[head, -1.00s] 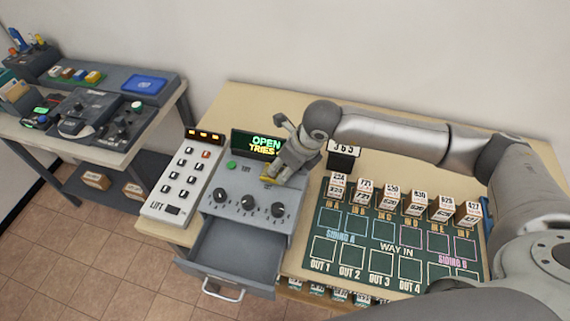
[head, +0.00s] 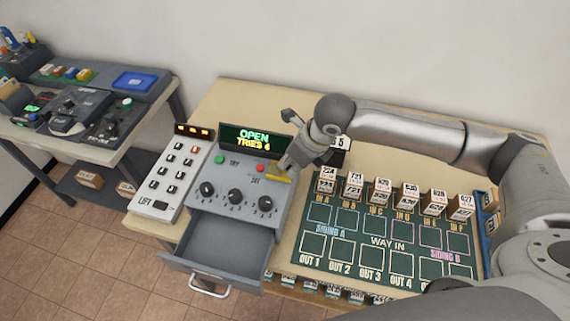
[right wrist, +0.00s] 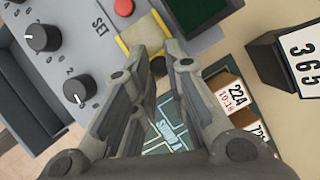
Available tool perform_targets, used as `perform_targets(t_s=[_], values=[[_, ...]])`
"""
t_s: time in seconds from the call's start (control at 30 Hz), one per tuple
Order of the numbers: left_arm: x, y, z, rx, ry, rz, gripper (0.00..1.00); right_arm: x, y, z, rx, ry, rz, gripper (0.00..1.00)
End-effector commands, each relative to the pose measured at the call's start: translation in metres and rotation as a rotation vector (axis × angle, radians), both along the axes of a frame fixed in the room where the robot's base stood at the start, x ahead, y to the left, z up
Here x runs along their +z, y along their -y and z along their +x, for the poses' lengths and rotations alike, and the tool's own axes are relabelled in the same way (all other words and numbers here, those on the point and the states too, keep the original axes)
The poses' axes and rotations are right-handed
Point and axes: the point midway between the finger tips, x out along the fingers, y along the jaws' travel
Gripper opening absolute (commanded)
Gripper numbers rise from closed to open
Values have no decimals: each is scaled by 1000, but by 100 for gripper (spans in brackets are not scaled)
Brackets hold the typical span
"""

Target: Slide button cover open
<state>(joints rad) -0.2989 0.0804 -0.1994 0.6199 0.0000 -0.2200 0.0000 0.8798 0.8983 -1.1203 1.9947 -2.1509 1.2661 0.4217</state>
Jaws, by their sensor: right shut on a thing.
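The yellow button cover (head: 279,179) sits at the right edge of the grey control box (head: 228,178). A red button (head: 261,168) shows uncovered just left of it, above the word SET. My right gripper (head: 285,170) reaches down over the cover and is shut on it. In the right wrist view the yellow cover (right wrist: 146,36) is at the fingertips (right wrist: 160,52), beside the red button (right wrist: 123,7). The fingers hide part of the cover. My left gripper is not in view.
The box's screen (head: 254,140) reads OPEN, TRIES 4. Its drawer (head: 225,255) stands open at the front. A lift keypad (head: 172,172) is to the left. A green board (head: 385,240) with several numbered blocks lies to the right. A 365 sign (right wrist: 303,62) stands behind.

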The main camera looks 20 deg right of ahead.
Motion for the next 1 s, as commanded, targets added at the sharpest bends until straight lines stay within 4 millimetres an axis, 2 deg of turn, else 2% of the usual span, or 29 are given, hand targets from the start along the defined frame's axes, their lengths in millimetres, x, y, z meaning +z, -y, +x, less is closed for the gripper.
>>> perform_targets(t_s=[0.2, 0.23, 0.4, 0.77, 0.87, 1.0], values=[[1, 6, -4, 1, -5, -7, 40, 1, 2, 0, -3, -2, -6, 0], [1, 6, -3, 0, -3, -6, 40, 1, 2, 0, -3, -2, -6, 16], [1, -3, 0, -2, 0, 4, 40, 1, 2, 0, -2, -2, -6, 38], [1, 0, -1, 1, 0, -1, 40, 4, 1, -1, -2, -2, -3, 38], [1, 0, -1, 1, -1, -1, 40, 14, 4, -4, -2, 1, -3, 38], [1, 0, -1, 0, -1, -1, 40, 38, 11, -12, -2, 1, -3, 38]])
